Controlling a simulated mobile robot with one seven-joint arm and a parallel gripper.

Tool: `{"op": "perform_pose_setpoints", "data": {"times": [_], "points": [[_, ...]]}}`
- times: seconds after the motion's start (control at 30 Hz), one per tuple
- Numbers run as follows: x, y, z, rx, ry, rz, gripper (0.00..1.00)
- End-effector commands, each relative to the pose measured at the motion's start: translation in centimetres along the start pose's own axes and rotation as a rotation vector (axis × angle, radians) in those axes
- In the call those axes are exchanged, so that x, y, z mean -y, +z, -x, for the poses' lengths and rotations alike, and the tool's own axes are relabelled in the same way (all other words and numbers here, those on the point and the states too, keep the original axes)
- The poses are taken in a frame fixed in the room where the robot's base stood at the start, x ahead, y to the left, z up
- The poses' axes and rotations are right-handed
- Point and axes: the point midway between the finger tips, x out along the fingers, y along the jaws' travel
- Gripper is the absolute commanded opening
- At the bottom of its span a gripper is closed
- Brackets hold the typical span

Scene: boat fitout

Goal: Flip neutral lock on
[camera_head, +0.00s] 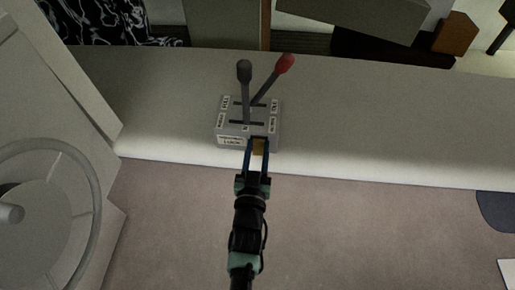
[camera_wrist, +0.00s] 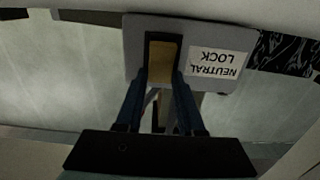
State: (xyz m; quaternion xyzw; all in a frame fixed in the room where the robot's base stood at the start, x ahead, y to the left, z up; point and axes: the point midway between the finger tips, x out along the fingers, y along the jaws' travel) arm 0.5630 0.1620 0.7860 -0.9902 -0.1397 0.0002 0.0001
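The grey throttle control box (camera_head: 229,128) sits at the front edge of the white console and has a black lever and a red-knobbed lever. Its front face, seen upside down in the wrist view, carries a "NEUTRAL LOCK" label (camera_wrist: 216,63) and a brass-coloured neutral lock switch (camera_wrist: 164,58) in a dark frame. The brass switch also shows in the head view (camera_head: 259,147). My gripper (camera_wrist: 163,82) has its two blue fingers apart, with the tips at either side of the switch's lower part. Whether they touch it cannot be told.
The black-knobbed lever (camera_head: 244,72) and the red-knobbed lever (camera_head: 284,64) stand up above the box. A steering wheel (camera_head: 93,190) is at the left. The white console (camera_head: 400,120) is clear to the right of the box.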

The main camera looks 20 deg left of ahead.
Motion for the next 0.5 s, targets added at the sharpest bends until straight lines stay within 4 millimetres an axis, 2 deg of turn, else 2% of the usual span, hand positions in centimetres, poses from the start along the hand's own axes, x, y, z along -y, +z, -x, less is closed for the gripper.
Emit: {"op": "perform_pose_setpoints", "data": {"times": [0.03, 0.1, 0.5], "points": [[0.02, 0.0, 0.01, 0.0, 0.0, 0.0, 0.14], [0.02, 0.0, 0.02, 0.0, 0.0, 0.0, 0.01], [-0.01, 0.83, 0.05, -0.051, 0.001, 0.001, 0.0]]}}
